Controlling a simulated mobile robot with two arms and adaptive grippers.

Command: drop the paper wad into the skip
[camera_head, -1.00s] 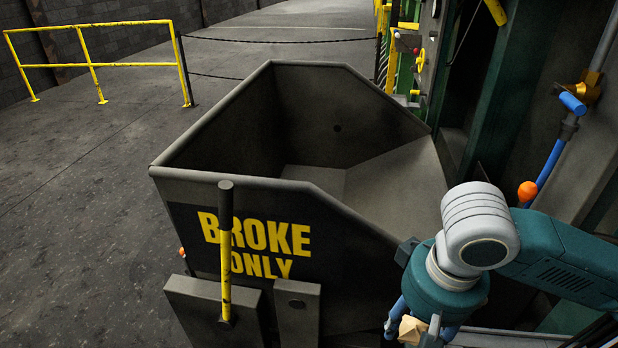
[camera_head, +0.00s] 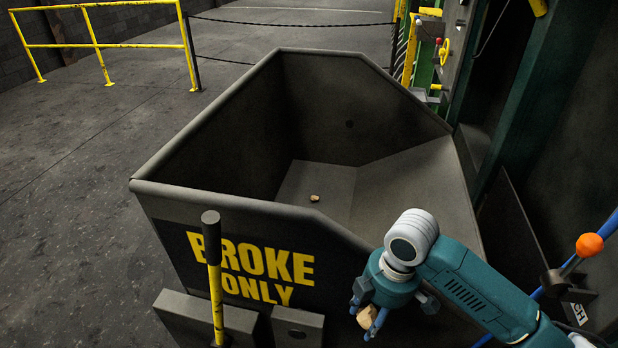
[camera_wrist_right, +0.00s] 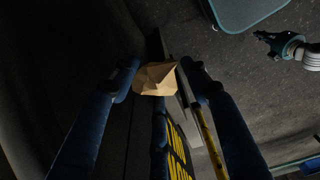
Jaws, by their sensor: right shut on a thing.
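The skip (camera_head: 165,200) is a dark grey open-topped bin with yellow "BROKE ONLY" lettering. My right gripper (camera_head: 362,314) hangs outside the skip's near wall, to the right of the lettering and below the rim. It is shut on a tan, crumpled paper wad (camera_head: 367,317). The right wrist view shows the wad (camera_wrist_right: 156,78) between the two blue fingers. A second small tan piece (camera_head: 315,198) lies on the skip's floor. What seems to be my left gripper (camera_wrist_right: 268,42) shows small in the right wrist view; its fingers are unclear.
A yellow and black handle (camera_head: 214,275) stands upright before the skip's near wall. A yellow railing (camera_head: 95,45) and a chain barrier lie behind at left. Dark machinery and an orange knob (camera_head: 589,245) are at right. The floor left of the skip is clear.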

